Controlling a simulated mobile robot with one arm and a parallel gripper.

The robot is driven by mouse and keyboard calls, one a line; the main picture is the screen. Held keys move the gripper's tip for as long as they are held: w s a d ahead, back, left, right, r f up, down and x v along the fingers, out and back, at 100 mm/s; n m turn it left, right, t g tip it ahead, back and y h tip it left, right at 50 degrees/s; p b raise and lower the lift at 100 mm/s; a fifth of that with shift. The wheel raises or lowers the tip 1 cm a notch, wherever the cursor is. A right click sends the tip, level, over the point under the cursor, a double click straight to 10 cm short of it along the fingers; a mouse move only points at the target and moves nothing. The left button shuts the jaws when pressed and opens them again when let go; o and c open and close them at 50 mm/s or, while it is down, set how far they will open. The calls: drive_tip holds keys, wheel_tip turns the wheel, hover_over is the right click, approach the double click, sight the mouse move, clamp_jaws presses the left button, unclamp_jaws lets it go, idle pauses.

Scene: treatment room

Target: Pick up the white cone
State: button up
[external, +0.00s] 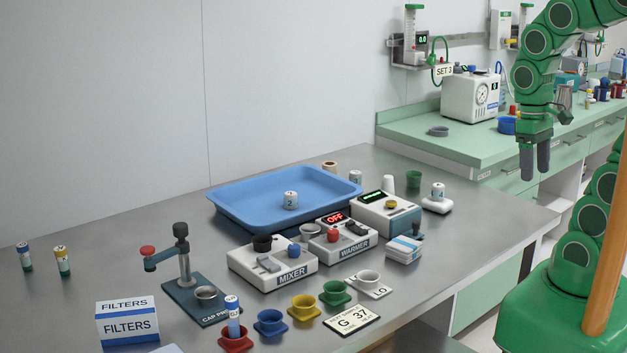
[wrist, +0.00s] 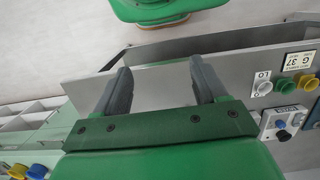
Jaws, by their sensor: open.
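A small white cone (external: 388,183), narrower at the top, stands on the steel table behind the box with the green display. It is between a white numbered jar and a green cup, and its lower part is partly hidden by the box. I cannot make it out in the wrist view. My gripper (external: 534,160) hangs pointing down to the right of the table, well apart from the cone. In the wrist view my gripper (wrist: 162,85) has its two fingers spread with nothing between them.
A blue tray (external: 228,206) lies left of the cone. The green cup (external: 413,179) and a white scale-like pad with a jar (external: 438,190) stand to its right. The mixer (external: 272,266) and warmer (external: 340,245) are in front. A green counter (external: 470,147) is behind.

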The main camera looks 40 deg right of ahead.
drive_tip(key=shift+c, duration=1)
